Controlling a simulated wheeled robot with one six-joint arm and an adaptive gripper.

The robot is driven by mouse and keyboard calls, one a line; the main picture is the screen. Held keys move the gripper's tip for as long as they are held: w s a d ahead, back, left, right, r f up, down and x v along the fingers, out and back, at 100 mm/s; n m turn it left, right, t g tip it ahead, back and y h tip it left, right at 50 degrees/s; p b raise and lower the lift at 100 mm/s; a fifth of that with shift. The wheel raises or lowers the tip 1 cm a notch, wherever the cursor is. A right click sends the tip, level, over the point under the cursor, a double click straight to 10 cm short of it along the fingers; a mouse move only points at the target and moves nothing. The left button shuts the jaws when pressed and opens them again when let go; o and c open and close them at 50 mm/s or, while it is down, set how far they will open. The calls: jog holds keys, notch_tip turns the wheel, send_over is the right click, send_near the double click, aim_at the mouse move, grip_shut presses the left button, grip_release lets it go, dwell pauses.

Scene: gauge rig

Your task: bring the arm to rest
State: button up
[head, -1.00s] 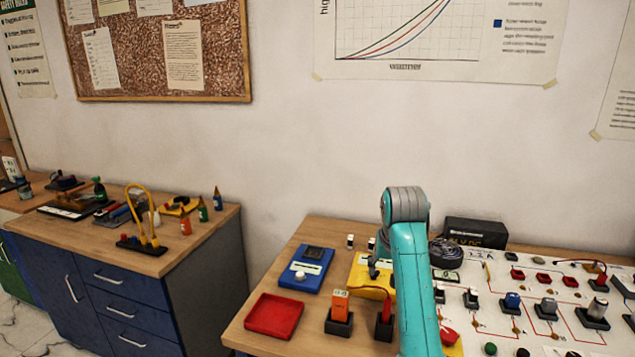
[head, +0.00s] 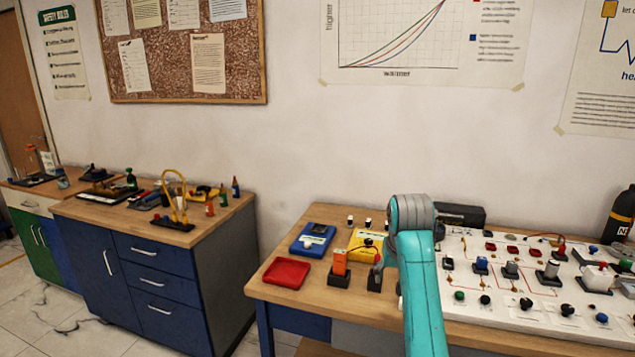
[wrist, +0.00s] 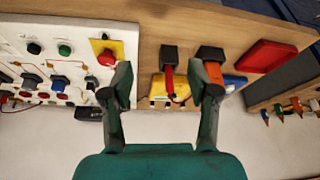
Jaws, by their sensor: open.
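My teal arm (head: 422,285) rises in front of the right-hand bench (head: 262,285) in the head view. My gripper (wrist: 166,85) is open in the wrist view, its two dark fingers wide apart with nothing held between them. Beyond the fingers lie the bench top and its parts. In the head view my arm mostly hides the gripper.
The bench carries a red tray (head: 286,273), a blue meter (head: 312,238), an orange block in a dark holder (head: 339,268) and a white circuit board (head: 480,300). A dark bottle (head: 621,215) stands at the right. A blue cabinet (head: 150,285) stands left, with open floor before it.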

jog(key=s+f+t, duration=0.1)
jog(key=s+f, duration=0.3)
jog(key=f, duration=0.7)
jog(key=s+f+t, duration=0.1)
jog(key=s+f, duration=0.2)
jog(key=f, duration=0.7)
jog(key=s+f+t, duration=0.3)
jog(key=s+f, duration=1)
jog(key=s, duration=0.5)
jog(key=s+r+n+t, duration=0.1)
jog(key=s+r+t, duration=0.2)
jog(key=s, duration=1.8)
jog(key=s+r+t, duration=0.2)
jog(key=s+r, duration=1.2)
jog(key=s, duration=0.1)
jog(key=shift+s+d, duration=0.25)
jog(key=shift+s, duration=0.05)
